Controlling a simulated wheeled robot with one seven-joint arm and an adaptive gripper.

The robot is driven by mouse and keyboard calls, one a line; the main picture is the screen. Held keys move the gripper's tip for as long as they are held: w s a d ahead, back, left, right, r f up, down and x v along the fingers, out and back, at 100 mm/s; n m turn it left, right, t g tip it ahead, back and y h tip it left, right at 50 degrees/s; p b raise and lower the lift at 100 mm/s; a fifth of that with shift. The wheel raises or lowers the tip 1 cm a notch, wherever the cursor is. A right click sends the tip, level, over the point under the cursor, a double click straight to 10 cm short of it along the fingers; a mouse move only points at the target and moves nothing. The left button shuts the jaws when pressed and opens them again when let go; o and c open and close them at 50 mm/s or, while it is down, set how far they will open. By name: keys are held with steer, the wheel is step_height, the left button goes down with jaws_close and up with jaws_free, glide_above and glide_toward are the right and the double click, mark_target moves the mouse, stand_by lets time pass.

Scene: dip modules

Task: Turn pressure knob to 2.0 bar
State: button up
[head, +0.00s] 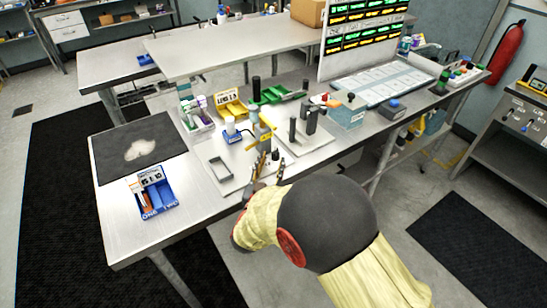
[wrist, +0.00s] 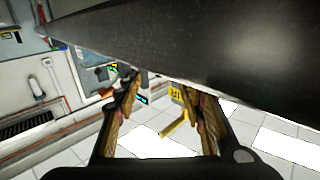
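I cannot pick out a pressure knob or a 2.0 bar mark for certain in either view. A small yellow upright unit (head: 267,122) with a dark label stands on the bench in the head view. A yellow part (wrist: 176,122) shows beyond the fingers there, and a large dark surface covers the top of that view.
A tall display board (head: 358,38) stands behind. A fire extinguisher (head: 507,52) hangs at right.

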steer(key=shift+v, duration=2.05)
steer(key=shift+d, duration=0.1)
steer(key=shift+w+r, duration=0.2)
steer(key=shift+r, duration=0.05)
steer(key=s+d+r+n+g+y, duration=0.1)
steer(key=d+r+g+y, duration=0.15)
steer(key=r, duration=0.35)
steer(key=s+d+r+n+g+y, duration=0.1)
steer(key=d+r+g+y, duration=0.2)
steer(key=r, duration=0.4)
steer(key=s+d+g, duration=0.2)
steer(key=s+d, duration=0.3)
steer(key=s, duration=0.4)
steer(key=s+d+g+h, duration=0.1)
steer(key=s+d+g, duration=0.1)
steer(key=s+d, duration=0.4)
steer(key=s+d+g+p, duration=0.1)
steer(key=s+d, duration=0.4)
steer(key=s, duration=0.8)
steer(key=shift+s+d+r+g+h, duration=0.25)
steer(key=shift+d+r+g+h, duration=0.1)
steer(key=shift+g, duration=0.4)
steer(key=shift+o, duration=0.4)
